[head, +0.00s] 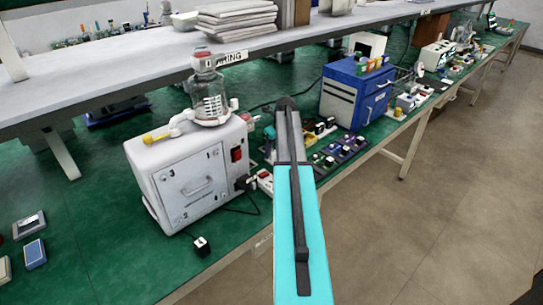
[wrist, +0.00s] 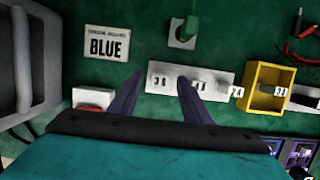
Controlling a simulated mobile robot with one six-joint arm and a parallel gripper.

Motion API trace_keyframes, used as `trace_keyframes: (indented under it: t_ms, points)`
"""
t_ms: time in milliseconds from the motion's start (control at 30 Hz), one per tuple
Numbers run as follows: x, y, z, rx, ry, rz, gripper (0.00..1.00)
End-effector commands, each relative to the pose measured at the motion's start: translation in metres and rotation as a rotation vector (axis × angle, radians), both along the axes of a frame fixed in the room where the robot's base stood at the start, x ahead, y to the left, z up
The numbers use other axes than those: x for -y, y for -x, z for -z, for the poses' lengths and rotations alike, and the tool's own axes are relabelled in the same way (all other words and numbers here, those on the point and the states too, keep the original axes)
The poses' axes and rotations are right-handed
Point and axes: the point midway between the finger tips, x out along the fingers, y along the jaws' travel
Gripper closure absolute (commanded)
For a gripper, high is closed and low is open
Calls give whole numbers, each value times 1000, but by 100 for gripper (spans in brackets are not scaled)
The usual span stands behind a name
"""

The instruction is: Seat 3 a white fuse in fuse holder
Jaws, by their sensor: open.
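My gripper (wrist: 161,78) is open in the wrist view, with nothing seen between its two dark fingers. Its fingertips appear over a white strip (wrist: 218,84) with dark slots on the green bench; I cannot tell whether they touch it. The white pump unit (head: 192,172) stands on the bench in the head view, with a clear jar (head: 209,98) on top and a numbered front panel. I cannot make out a white fuse or the fuse holder for certain. In the head view my arm hides the gripper.
A yellow frame (wrist: 250,88) sits right of the strip, and a BLUE label (wrist: 107,45) lies upper left. A blue cabinet (head: 353,93) and small coloured parts (head: 338,149) lie right of my arm in the head view.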

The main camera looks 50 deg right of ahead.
Motion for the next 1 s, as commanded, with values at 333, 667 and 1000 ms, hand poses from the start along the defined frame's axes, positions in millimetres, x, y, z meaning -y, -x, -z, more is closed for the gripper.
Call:
trace_keyframes:
  t_ms: [333,667,1000]
  points:
    - [0,-1,5,0,0,0,56]
    - [1,-1,5,0,0,1,58]
    - [1,0,5,0,0,1,100]
